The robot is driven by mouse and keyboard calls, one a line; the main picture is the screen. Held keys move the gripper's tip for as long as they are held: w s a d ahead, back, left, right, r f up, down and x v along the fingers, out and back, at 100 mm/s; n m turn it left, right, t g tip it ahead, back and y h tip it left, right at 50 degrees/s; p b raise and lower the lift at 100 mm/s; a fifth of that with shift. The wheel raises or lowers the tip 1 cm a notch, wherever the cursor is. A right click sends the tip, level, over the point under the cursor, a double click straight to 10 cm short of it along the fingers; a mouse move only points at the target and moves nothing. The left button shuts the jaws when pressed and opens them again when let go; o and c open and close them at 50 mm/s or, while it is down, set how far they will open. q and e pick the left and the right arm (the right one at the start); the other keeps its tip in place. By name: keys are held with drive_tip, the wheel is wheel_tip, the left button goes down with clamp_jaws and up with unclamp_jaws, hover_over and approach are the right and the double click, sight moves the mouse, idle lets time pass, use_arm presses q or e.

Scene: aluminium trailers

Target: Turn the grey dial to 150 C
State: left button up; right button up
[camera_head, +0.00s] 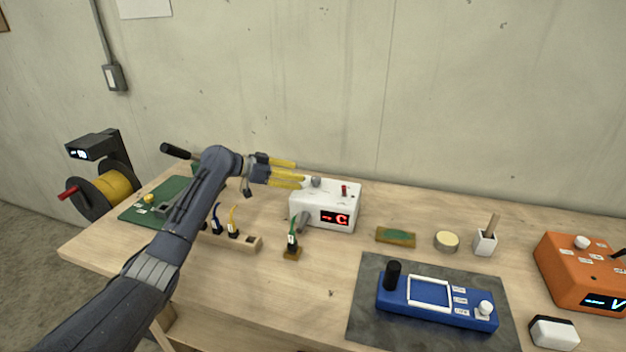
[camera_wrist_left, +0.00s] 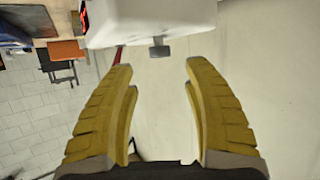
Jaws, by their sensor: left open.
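The white box (camera_head: 340,190) stands on the bench with a red display (camera_head: 335,218) that reads "-- C". The grey dial (camera_head: 316,182) is on its top, left of a small red switch (camera_head: 344,189). My left gripper (camera_head: 300,173) is open, with its yellow fingers pointing right, close to the dial. In the left wrist view the dial (camera_wrist_left: 159,48) stands out from the white box (camera_wrist_left: 150,20), just beyond the gap between the open fingertips (camera_wrist_left: 156,68). No finger visibly touches it. My right gripper is not in view.
A blue device (camera_head: 437,306) lies on a grey mat (camera_head: 370,325). An orange box (camera_head: 575,265) is at right. A yellow spool (camera_head: 108,188) is at left.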

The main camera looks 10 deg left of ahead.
sight(313, 179)
use_arm(q)
drive_tip(key=shift+x, duration=3.45)
drive_tip(key=shift+c, duration=0.2)
clamp_jaws()
